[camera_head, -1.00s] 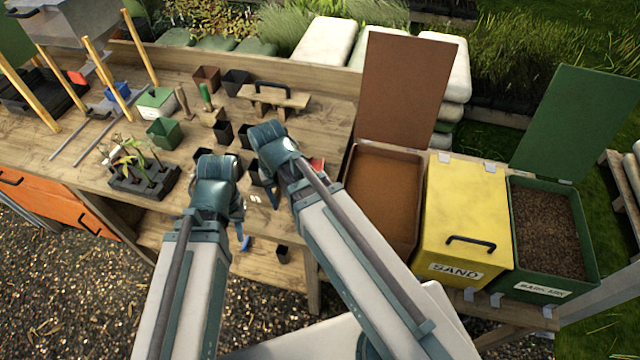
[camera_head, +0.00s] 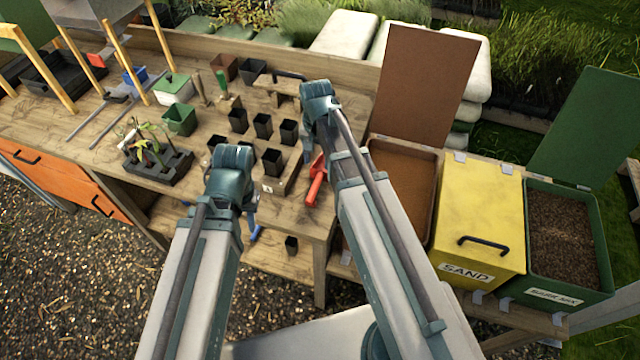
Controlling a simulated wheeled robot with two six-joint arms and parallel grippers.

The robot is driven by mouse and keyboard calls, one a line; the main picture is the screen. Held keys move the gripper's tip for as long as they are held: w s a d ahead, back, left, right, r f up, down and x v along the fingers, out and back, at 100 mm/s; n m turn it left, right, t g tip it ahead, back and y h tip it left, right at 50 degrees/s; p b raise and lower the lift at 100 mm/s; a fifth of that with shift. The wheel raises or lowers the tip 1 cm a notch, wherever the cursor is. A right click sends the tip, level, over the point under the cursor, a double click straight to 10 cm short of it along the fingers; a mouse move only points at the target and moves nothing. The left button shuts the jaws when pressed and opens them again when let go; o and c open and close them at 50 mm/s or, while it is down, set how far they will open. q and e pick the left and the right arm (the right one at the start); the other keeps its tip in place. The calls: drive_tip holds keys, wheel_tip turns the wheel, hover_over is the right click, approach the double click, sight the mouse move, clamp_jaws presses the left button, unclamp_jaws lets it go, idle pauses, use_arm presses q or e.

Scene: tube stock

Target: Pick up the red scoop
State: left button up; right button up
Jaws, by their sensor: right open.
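The red scoop (camera_head: 316,184) lies near the front right part of the wooden bench, just left of my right forearm. Its handle points toward the front edge. My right gripper (camera_head: 307,148) is open and empty above the bench, beyond the scoop, partly hidden behind its own wrist. My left gripper (camera_head: 251,205) hangs near the bench's front edge, left of the scoop. Its fingers are mostly hidden by its wrist, so its opening does not show.
A seedling tray (camera_head: 158,172) and a green pot (camera_head: 180,120) are farther left. The open brown bin (camera_head: 436,198), yellow sand bin (camera_head: 478,215) and green bin (camera_head: 605,262) stand right.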

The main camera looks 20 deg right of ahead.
sight(318, 178)
drive_tip(key=shift+s+d+f+b, duration=0.1)
drive_tip(key=shift+f+b, duration=2.05)
drive_tip(key=shift+f, duration=0.25)
drive_tip(key=shift+s+f+b, duration=0.1)
drive_tip(key=shift+f+b, duration=2)
drive_tip(key=shift+f, duration=0.3)
drive_tip(key=shift+r, duration=0.1)
clamp_jaws()
